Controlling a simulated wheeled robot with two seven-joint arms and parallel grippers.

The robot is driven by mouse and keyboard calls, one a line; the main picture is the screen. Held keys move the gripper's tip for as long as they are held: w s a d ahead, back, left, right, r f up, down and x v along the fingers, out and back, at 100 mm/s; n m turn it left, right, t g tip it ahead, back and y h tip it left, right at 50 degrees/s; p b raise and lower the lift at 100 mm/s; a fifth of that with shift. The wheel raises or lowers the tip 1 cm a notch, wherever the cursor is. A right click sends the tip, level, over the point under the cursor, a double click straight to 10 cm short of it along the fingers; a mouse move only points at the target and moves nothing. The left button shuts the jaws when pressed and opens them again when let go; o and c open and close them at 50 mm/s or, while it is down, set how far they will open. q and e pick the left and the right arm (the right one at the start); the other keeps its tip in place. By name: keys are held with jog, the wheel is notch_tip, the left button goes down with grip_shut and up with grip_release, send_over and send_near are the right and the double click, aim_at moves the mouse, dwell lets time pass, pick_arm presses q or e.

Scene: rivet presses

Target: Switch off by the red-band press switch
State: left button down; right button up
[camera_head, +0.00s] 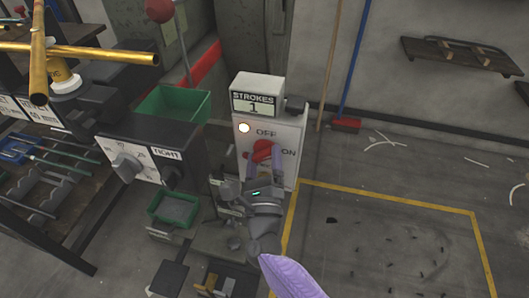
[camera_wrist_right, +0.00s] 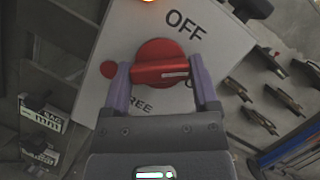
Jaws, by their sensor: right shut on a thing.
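The switch box (camera_head: 292,125) has a pale front panel with OFF at the top and ON at the right. Its red knob (camera_head: 263,149) also shows in the right wrist view (camera_wrist_right: 155,55) as a round red disc with a red bar. My right gripper (camera_wrist_right: 160,78) is shut on the bar, one finger at each side. The bar lies roughly crosswise below OFF; its exact setting is hard to tell. FREE shows below it, partly hidden. A lamp (camera_head: 244,128) glows on the panel. The display (camera_head: 256,104) reads STROKES 1. My left gripper is not in view.
A red band (camera_head: 205,65) marks the machine behind. A green tray (camera_head: 173,104) and a dark control box with a grey dial (camera_head: 127,166) stand left of the switch. Brass tubes (camera_head: 95,53) are at upper left. Yellow-lined floor (camera_head: 380,240) is open at right.

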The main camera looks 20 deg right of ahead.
jog(key=n+y+p, duration=0.1)
jog(key=n+p, duration=0.1)
jog(key=n+y+p, duration=0.1)
jog(key=n+p, duration=0.1)
jog(key=n, duration=0.1)
jog(key=n+g+y+p, duration=0.1)
jog(key=n, duration=0.1)
jog(key=shift+r+n+p, duration=0.3)
jog(key=shift+r+p, duration=0.05)
jog(key=shift+p, duration=0.05)
jog(key=shift+n+g+y+p, duration=0.3)
jog(key=shift+n+g+p, duration=0.2)
jog(key=shift+n+p, duration=0.55)
jog(key=shift+f+n+g+p, duration=0.15)
jog(key=shift+n+g+p, duration=0.15)
jog(key=shift+n+p, duration=0.4)
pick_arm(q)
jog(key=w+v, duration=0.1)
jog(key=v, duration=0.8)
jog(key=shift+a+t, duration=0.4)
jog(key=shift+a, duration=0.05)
pick_arm(e)
jog(key=shift+n, duration=0.25)
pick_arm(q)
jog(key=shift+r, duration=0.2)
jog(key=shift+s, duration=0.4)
pick_arm(e)
jog(key=shift+s+f, duration=0.1)
jog(key=o, duration=1.1)
